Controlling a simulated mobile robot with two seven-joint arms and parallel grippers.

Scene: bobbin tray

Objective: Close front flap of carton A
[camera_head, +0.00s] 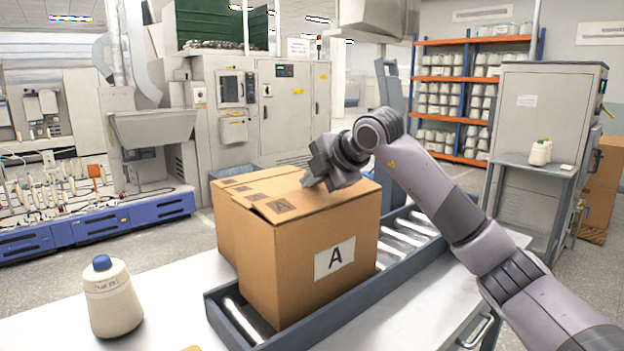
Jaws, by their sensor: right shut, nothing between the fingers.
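Carton A (290,260) is a brown cardboard box with a white "A" label on its near side. It stands upright on the roller conveyor. Its top flaps (262,190) lie nearly flat across the top, and a thin dark gap shows under the left edge. Which of them is the front flap I cannot tell. My right gripper (309,183) is shut and empty, reaching in from the right over the top of the carton. Its fingertips are at or just above the top surface; contact is unclear. It hides the back right part of the top. My left gripper is out of view.
The conveyor (225,318) has dark side walls around the carton. A cream yarn cone (113,305) with a blue top stands on the white table (180,305) at left. Another brown box (222,222) seems to stand close behind the carton. Shelves and machines are far off.

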